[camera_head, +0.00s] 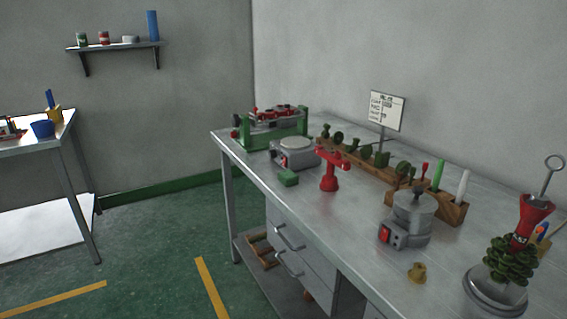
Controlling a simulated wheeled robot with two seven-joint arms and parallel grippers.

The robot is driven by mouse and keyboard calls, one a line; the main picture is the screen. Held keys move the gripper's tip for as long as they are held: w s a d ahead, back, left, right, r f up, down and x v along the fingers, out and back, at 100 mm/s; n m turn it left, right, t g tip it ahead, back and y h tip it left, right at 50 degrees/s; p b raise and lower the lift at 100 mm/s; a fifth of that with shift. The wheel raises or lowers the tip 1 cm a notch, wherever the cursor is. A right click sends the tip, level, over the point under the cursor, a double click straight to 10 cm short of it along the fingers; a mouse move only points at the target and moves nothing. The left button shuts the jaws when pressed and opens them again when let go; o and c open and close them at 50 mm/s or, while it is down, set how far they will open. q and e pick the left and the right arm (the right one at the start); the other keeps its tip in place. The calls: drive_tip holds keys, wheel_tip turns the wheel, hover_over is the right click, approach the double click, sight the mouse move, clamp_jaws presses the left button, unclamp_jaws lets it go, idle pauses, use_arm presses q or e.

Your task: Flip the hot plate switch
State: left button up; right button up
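A grey device with a round pale plate on top, which looks like the hot plate (296,144), stands on the metal workbench (345,213) near its far end. Its front face is small in the picture, and I cannot make out the switch or its position. A second grey device, a lidded pot (413,211) on a base, stands nearer on the same bench. A red rocker switch (385,234) shows on its base; I cannot tell which way it is set. Neither of my grippers is in view.
A green block (288,178) and a red stand (329,172) are near the hot plate. A green-framed fixture (273,131) is behind it. A brass piece (417,272) lies near the front edge. A wooden rack (453,211) holds pens. Green floor (165,240) is clear left of the bench.

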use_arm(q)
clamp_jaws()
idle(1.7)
